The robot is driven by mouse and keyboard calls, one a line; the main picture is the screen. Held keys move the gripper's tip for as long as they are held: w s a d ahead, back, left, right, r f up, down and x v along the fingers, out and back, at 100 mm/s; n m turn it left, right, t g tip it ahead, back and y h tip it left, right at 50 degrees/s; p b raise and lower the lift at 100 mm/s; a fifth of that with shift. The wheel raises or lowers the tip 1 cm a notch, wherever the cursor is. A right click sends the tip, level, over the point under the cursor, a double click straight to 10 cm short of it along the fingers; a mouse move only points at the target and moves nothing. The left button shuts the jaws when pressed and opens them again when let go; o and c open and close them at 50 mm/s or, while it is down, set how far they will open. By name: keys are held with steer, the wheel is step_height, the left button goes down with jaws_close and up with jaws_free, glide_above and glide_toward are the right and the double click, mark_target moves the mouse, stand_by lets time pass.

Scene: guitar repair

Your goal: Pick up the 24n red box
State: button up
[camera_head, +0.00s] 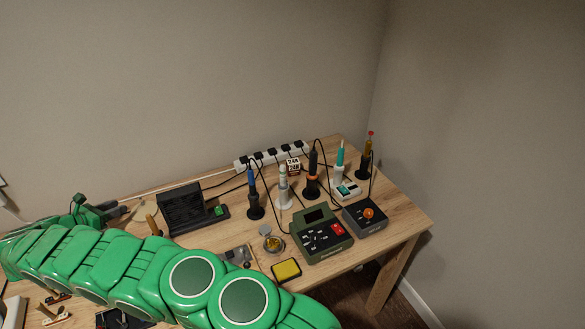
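A small box (293,165) with dark and light lettering stands at the back of the wooden workbench, just in front of the white power strip. Its label is too small to read surely, and its colour looks brownish red and white. My gripper (118,212) is at the far left, beyond my green arm, with its dark fingers pointing right. It is well apart from the box. The fingers are too small and dark to tell whether they are open or shut.
The wooden bench (404,222) holds several soldering irons in stands close around the box. A power strip (258,157) with cables lies behind it. A black fume unit (184,209) stands between gripper and box. A green station (321,236) and yellow sponge (287,269) are in front.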

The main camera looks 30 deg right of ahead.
steer(key=o, duration=0.8)
